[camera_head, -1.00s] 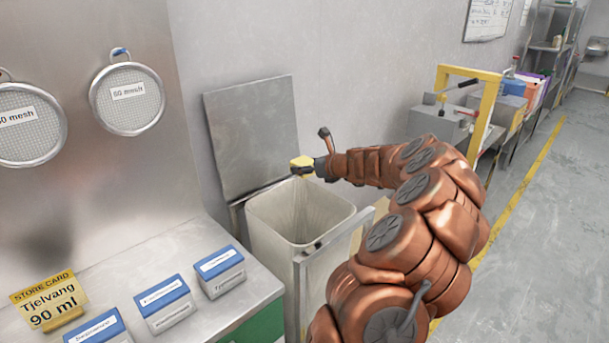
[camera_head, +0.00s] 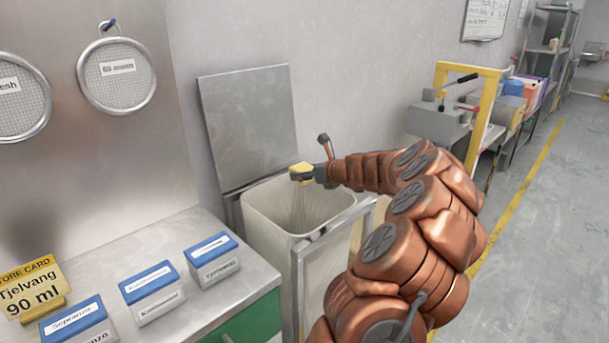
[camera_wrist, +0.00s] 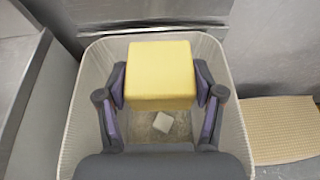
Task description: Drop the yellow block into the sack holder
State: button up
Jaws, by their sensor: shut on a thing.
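The yellow block (camera_wrist: 160,75) is held between the two fingers of my gripper (camera_wrist: 160,90) in the wrist view. In the head view, my gripper (camera_head: 308,176) is over the back part of the sack holder, and the yellow block (camera_head: 301,168) shows at its tip. The sack holder (camera_head: 280,239) is a metal frame with an open, pale sack (camera_head: 262,212) in it. In the wrist view the sack's rim (camera_wrist: 92,60) surrounds the block and fingers from above. A small pale piece (camera_wrist: 163,122) lies at the sack's bottom.
A raised metal lid (camera_head: 250,125) stands behind the holder. A steel counter (camera_head: 190,300) at left carries blue-topped boxes (camera_head: 212,258) and a yellow store card (camera_head: 33,285). A grey machine with a yellow frame (camera_head: 485,110) stands at right. The floor beyond is open.

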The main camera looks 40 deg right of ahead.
jog(key=shift+f, duration=0.1)
jog(key=o, duration=1.3)
jog(key=shift+o, duration=0.2)
jog(key=shift+s, duration=0.1)
jog(key=v, duration=1.1)
jog(key=shift+s, duration=0.35)
jog(key=shift+a+r, duration=0.1)
jog(key=shift+r, duration=0.15)
